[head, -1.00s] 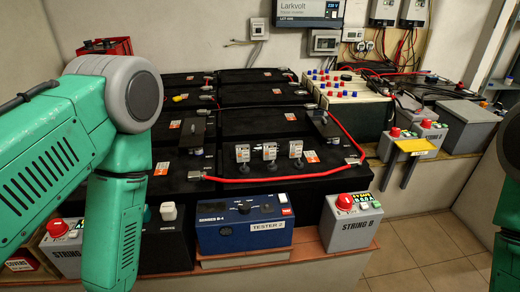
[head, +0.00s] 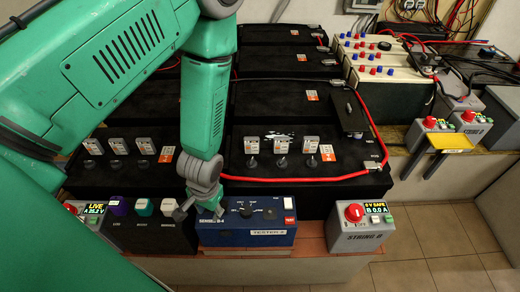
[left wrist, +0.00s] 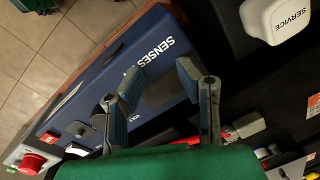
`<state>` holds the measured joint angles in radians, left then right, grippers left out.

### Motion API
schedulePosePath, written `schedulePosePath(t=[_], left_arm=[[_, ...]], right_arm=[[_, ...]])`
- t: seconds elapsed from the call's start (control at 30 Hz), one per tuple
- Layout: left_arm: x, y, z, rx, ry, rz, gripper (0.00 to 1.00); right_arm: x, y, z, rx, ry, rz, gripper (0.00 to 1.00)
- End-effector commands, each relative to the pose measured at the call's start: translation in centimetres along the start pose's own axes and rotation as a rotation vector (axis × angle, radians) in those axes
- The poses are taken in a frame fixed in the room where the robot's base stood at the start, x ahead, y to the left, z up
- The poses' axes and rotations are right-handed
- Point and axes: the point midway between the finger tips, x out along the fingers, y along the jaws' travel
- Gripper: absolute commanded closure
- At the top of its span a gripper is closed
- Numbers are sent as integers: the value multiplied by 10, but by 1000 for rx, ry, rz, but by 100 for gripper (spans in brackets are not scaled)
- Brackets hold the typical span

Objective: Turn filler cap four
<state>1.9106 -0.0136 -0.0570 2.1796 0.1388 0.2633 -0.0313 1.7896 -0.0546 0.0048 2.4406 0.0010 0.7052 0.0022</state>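Black knob-like caps stand on the front black batteries: several on the right battery (head: 282,162) and several on the left one (head: 118,165). Each has a small pale tag behind it; the tag text is too small to read, so I cannot tell which is cap four. My left gripper (head: 184,211) hangs in front of the batteries, at the left end of the blue tester (head: 245,226), apart from the caps. In the left wrist view, the left gripper (left wrist: 160,70) has its two fingers spread with nothing between them, above the blue tester (left wrist: 90,75). My right gripper is out of view.
A grey STRING B box (head: 358,225) with a red knob stands right of the tester. A red cable (head: 300,178) runs along the right battery. A white SERVICE button (left wrist: 278,18) shows in the left wrist view. Floor (head: 440,262) is free at lower right.

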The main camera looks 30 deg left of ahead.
Motion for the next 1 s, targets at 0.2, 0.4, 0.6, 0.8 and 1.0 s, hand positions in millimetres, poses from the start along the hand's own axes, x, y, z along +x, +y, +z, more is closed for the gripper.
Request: schedulePosePath(t=[0.2,0.4,0.6,0.8,1.0], left_arm=[[-24,-3,-59,-47,4,-7,70],[-69,0,-128,-103,6,16,70],[-134,10,-189,-146,4,73,70],[-147,15,-202,-153,-7,96,70],[-114,18,-201,-154,-11,95,70]], right_arm=[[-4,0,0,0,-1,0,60],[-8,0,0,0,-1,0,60],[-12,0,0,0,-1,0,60],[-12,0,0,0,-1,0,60],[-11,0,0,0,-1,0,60]])
